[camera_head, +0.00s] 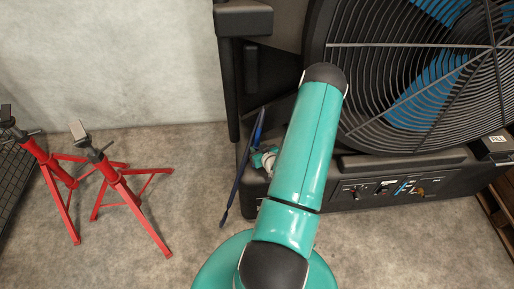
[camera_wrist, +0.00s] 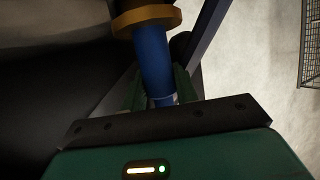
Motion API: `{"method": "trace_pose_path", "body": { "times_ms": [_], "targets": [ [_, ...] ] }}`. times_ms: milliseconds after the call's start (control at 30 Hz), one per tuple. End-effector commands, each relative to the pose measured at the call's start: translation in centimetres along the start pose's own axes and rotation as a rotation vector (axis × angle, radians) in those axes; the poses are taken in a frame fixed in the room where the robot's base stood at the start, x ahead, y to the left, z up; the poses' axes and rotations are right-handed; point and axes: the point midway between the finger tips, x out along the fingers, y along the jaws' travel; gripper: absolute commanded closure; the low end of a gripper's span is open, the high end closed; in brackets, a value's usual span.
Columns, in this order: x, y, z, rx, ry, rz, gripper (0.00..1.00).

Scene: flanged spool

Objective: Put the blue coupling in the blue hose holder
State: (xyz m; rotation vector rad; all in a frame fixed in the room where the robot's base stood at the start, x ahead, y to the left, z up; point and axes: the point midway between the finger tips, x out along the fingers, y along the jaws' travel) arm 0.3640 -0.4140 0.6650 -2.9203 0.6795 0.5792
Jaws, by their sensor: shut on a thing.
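A blue cylinder with a brass-coloured ring at its upper end, which looks like the blue coupling (camera_wrist: 152,58), stands between my fingers in the wrist view. My gripper (camera_wrist: 158,88) is shut on it, with a green finger on either side. In the head view my gripper (camera_head: 265,159) shows small beside the black machine, partly hidden by my arm. A long dark blue bar (camera_head: 241,172) stands or leans just left of it. I cannot tell whether this bar belongs to the blue hose holder; no holder is clearly seen.
A large black fan machine (camera_head: 407,172) with a control panel fills the right. Two red stands (camera_head: 62,172) (camera_head: 125,190) are on the left, near a dark mesh (camera_head: 18,172). Concrete floor (camera_head: 190,150) is clear between the stands and the bar.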

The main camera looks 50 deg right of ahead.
Motion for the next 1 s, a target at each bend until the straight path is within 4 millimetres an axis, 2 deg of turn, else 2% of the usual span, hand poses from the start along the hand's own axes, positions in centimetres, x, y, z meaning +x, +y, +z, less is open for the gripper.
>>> {"method": "trace_pose_path", "body": {
  "times_ms": [133,167,233,267,567,667,767,1000],
  "targets": [
    [0.1,0.0,0.3,0.000,0.001,0.000,1.00],
    [0.1,0.0,0.3,0.000,-0.001,0.000,0.65],
    [0.1,0.0,0.3,0.000,-0.001,0.000,0.51],
    [0.1,0.0,0.3,0.000,-0.001,0.000,0.49],
    [0.0,0.0,0.1,0.000,0.000,0.000,0.49],
    [-0.6,0.0,0.0,0.001,-0.002,0.000,0.49],
    [-2.0,0.0,0.0,0.001,-0.003,0.001,0.49],
    [-7.2,0.0,0.0,0.001,-0.003,0.002,0.49]
  ]
}}
